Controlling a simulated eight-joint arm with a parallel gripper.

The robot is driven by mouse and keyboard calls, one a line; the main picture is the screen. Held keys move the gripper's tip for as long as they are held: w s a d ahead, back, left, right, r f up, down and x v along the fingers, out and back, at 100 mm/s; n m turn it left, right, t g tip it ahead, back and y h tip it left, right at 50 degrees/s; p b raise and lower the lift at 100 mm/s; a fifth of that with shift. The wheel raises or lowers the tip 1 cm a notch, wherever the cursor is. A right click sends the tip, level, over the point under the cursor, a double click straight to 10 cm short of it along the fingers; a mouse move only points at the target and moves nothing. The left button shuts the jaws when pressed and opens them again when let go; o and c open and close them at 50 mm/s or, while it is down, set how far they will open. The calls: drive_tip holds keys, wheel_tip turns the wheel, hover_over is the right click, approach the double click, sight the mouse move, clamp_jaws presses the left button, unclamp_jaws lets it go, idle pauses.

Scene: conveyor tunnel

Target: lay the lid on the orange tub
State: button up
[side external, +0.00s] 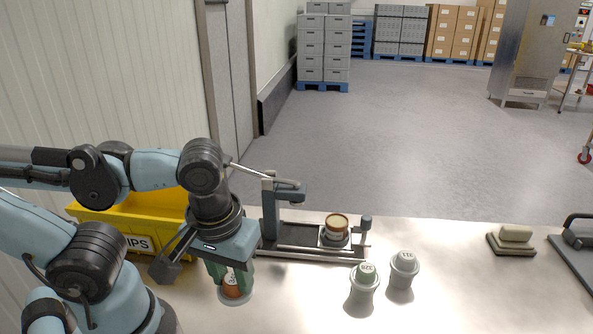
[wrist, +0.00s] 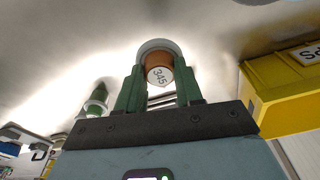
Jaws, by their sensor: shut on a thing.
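My gripper (side external: 231,275) is shut on an orange knob-like piece with a number label, which I take as the lid (side external: 233,287). A pale round disc shows at its far end. In the wrist view the lid (wrist: 158,72) sits between the green fingers (wrist: 160,90), its label reading 345. I cannot tell whether the disc touches the bench. The orange-brown tub (side external: 336,228), with a cream top and pale label, stands upright on the fixture to the right of my gripper. The tub is apart from the held piece.
A fixture (side external: 305,237) with an upright post (side external: 269,205) and a side knob surrounds the tub. A yellow bin (side external: 140,212) is behind my arm.

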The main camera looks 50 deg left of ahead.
drive_tip(key=shift+s+d+r, duration=0.35)
drive_tip(key=shift+d+r, duration=0.2)
drive_tip(key=shift+d, duration=0.25)
drive_tip(key=shift+w+d+r, duration=0.2)
drive_tip(key=shift+w+r, duration=0.15)
drive_tip(key=shift+r, duration=0.05)
drive_tip(key=w+r+n, duration=0.2)
drive_tip(key=w+r, duration=0.1)
drive_tip(key=w, duration=0.3)
drive_tip(key=n, duration=0.4)
approach(337, 219)
drive_tip(key=shift+w+a+f+g, duration=0.15)
drive_tip(key=shift+w+g, duration=0.15)
drive_tip(key=shift+w, duration=0.05)
drive_tip(key=shift+f, duration=2.3)
drive_tip(key=shift+f, duration=0.25)
